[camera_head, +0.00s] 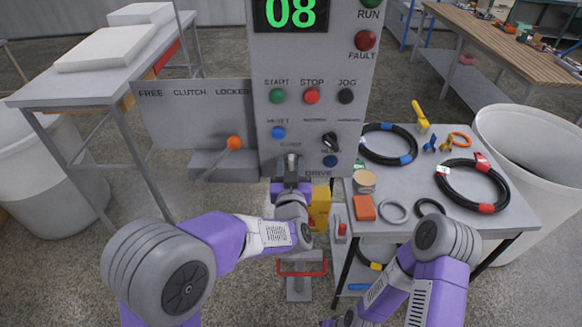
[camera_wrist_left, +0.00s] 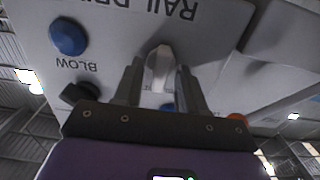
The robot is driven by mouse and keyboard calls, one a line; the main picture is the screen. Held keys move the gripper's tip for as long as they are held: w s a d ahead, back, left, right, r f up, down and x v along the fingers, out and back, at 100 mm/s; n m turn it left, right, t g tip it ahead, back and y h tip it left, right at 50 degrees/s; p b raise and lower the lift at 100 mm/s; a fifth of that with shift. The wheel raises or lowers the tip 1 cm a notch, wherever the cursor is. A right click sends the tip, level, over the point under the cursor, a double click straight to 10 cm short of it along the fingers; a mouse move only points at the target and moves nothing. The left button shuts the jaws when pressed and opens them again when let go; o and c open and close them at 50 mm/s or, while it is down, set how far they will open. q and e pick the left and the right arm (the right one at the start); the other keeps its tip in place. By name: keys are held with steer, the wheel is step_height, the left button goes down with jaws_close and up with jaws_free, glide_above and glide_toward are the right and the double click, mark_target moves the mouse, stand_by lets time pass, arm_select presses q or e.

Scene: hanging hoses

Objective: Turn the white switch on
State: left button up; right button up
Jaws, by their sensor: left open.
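The white switch (camera_wrist_left: 160,62) is a small pale lever on the grey control panel, just above the "RAIL DRIVE" label, which appears upside down in the left wrist view. My left gripper (camera_wrist_left: 158,82) is open, with one finger on each side of the switch. I cannot tell whether either finger touches it. In the head view my left gripper (camera_head: 291,163) is at the lower part of the panel and hides most of the switch. My right arm shows at the lower right, but its gripper is out of the picture.
A blue button (camera_head: 330,160) is right of the switch; a black knob (camera_head: 330,141) sits above that button. An orange-knobbed lever (camera_head: 234,143) is to the left. A side table (camera_head: 440,198) with hoses stands at the right. A red-handled stand (camera_head: 301,268) is below.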

arm_select(q)
jaws_close()
stand_by(0.3)
steer(key=m+p, duration=0.3)
steer(key=m, duration=0.1)
steer(key=shift+d+m+p, duration=0.1)
steer(key=shift+m+p, duration=0.2)
steer(key=shift+m, duration=0.1)
steer(key=shift+f+m+p, duration=0.1)
steer(key=shift+m+p, duration=1.1)
steer(key=shift+m, duration=0.7)
jaws_free()
